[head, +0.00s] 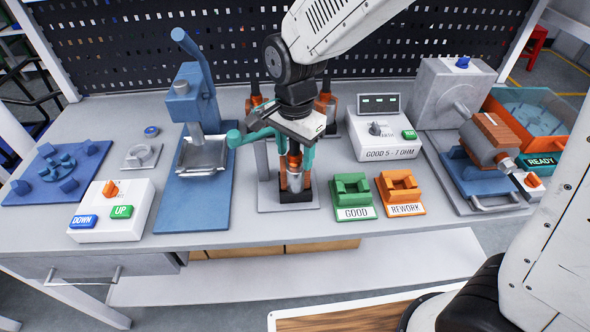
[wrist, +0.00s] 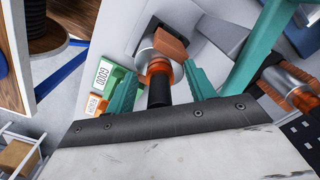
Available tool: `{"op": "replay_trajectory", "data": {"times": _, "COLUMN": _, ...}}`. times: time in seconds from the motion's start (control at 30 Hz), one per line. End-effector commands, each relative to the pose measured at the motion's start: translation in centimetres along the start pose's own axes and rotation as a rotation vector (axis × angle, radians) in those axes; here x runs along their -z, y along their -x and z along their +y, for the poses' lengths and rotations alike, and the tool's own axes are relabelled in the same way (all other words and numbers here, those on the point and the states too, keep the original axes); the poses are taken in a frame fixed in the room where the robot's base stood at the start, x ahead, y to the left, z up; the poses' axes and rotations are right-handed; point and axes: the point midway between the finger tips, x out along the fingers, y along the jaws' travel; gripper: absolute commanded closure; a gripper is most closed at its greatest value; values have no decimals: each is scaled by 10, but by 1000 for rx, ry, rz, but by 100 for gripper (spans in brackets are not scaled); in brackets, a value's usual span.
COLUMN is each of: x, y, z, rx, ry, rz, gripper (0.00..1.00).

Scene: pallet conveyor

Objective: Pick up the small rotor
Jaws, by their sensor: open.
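The small rotor (head: 295,181), with copper-orange and silver parts, stands upright on a dark base in the grey stand at the middle of the bench. My gripper (head: 294,164) is above it, with its teal fingers pointing down around the rotor's upper part. In the wrist view the rotor (wrist: 158,70) shows a silver disc, copper band and black shaft between the fingers of my open gripper (wrist: 160,80). The fingers are on either side of it; I cannot tell whether either one touches. My gripper hides part of its top in the head view.
The green GOOD cradle (head: 352,196) and orange REWORK cradle (head: 400,192) stand empty at front right. A blue press (head: 196,110) is at left, the meter box (head: 378,130) at right. Orange-topped parts (head: 328,103) stand close behind my gripper. The bench's front edge is clear.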

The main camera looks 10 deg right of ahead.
Motion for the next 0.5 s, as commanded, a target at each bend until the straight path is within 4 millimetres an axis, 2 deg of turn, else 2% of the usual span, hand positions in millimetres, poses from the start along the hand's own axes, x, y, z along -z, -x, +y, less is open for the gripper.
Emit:
{"op": "replay_trajectory", "data": {"times": 0.17, "x": 0, "y": 0, "z": 0, "rx": 1, "ry": 1, "rz": 0, "gripper": 46}}
{"op": "replay_trajectory", "data": {"times": 0.2, "x": 0, "y": 0, "z": 0, "rx": 1, "ry": 1, "rz": 0, "gripper": 48}}
{"op": "replay_trajectory", "data": {"times": 0.3, "x": 0, "y": 0, "z": 0, "rx": 1, "ry": 1, "rz": 0, "gripper": 76}}
{"op": "replay_trajectory", "data": {"times": 0.4, "x": 0, "y": 0, "z": 0, "rx": 1, "ry": 1, "rz": 0, "gripper": 100}}
{"op": "replay_trajectory", "data": {"times": 0.5, "x": 0, "y": 0, "z": 0, "rx": 1, "ry": 1, "rz": 0, "gripper": 100}}
